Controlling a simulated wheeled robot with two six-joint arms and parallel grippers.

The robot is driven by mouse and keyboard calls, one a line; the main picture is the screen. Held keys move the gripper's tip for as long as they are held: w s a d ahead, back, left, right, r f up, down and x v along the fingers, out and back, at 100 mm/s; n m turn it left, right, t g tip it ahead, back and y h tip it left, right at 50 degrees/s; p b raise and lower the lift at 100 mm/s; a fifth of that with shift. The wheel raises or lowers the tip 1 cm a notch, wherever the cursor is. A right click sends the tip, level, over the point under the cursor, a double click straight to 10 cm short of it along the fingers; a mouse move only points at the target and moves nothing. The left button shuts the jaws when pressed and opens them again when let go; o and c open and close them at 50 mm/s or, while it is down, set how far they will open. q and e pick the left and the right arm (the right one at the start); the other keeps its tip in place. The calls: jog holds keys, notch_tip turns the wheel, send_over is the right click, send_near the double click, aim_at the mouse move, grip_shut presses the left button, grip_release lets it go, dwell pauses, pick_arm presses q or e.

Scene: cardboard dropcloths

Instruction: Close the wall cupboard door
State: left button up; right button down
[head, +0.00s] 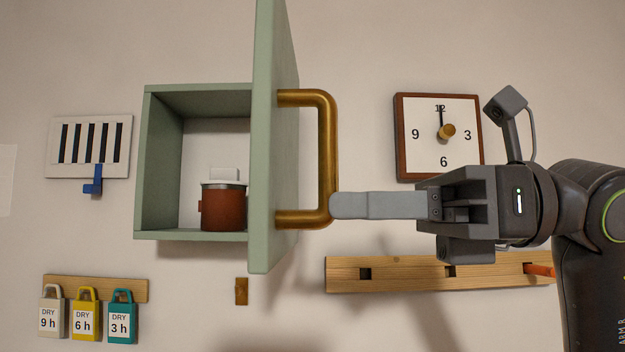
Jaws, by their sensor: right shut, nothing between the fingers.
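The green wall cupboard (148,165) hangs left of centre with its inside showing. Its green door (264,150) stands wide open, swung out toward me from the cupboard's right side. A brass handle (327,150) is on the door's right-hand face. My right gripper (335,205) comes in from the right, fingers shut and pointing left. Its tips are at the lower right bend of the handle; I cannot tell whether they touch it. A red-brown pot with a pale top (223,208) stands inside the cupboard. My left gripper is not in view.
A clock (425,155) hangs behind my right gripper, above a wooden rail (400,275). A white vent with a blue lever (90,145) is left of the cupboard. Tags on a wooden strip (95,288) hang lower left. A small brass plate (241,291) is below the door.

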aim_at(272, 206)
jog(key=a+p, duration=0.1)
jog(key=a, duration=0.2)
jog(key=shift+a+r+p, duration=0.1)
jog(key=shift+r+p, duration=0.05)
jog(key=shift+p, duration=0.15)
jog(key=shift+w+a, duration=0.1)
jog(key=shift+a, duration=0.45)
